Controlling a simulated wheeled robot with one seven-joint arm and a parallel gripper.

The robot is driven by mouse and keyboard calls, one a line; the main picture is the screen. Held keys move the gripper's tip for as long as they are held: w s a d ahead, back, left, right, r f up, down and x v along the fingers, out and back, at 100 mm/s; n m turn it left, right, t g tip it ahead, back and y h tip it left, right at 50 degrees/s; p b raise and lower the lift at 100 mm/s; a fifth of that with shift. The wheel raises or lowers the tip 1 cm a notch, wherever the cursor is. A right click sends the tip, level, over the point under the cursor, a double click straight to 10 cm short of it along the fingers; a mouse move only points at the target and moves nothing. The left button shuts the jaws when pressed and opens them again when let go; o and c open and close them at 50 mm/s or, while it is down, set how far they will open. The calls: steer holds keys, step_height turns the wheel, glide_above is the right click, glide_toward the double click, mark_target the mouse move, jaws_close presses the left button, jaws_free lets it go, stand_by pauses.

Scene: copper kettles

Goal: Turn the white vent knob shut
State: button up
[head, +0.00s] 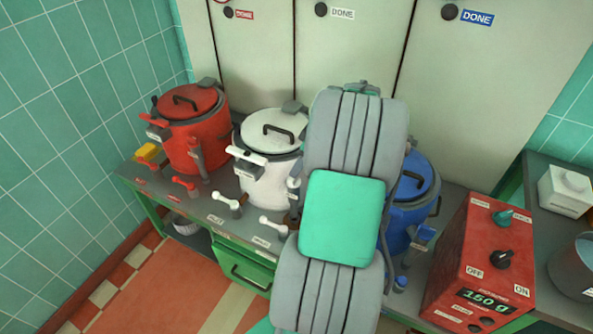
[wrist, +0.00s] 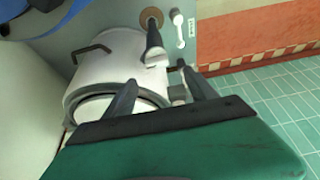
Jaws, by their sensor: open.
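The white kettle (head: 272,165) stands mid-bench in the head view, lid on. A white lever (head: 245,156) is on its upper left side. Two more white handles, one at left (head: 228,199) and one at right (head: 271,225), are on the bench front. I cannot read which is the vent knob. In the wrist view the white kettle (wrist: 105,68) lies beyond my gripper (wrist: 158,77). My gripper is open, with a white-ended dark stem (wrist: 155,57) just beyond the fingertips. A white handle (wrist: 180,30) is farther off. In the head view my arm hides the gripper.
A red kettle (head: 195,140) stands left and a blue kettle (head: 412,195) right, partly behind my arm. A red control box (head: 487,265) with knobs is at the right. Grey cabinets (head: 350,60) close off the back. The floor (head: 170,285) in front is clear.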

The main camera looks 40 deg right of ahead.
steer(key=x, duration=0.5)
steer(key=p+x, duration=0.1)
steer(key=x, duration=0.1)
steer(key=shift+w+d+f, duration=0.1)
steer(key=shift+d+f, duration=0.15)
steer(key=shift+f, duration=0.15)
steer(key=shift+c, duration=0.5)
steer(key=c, duration=1.3)
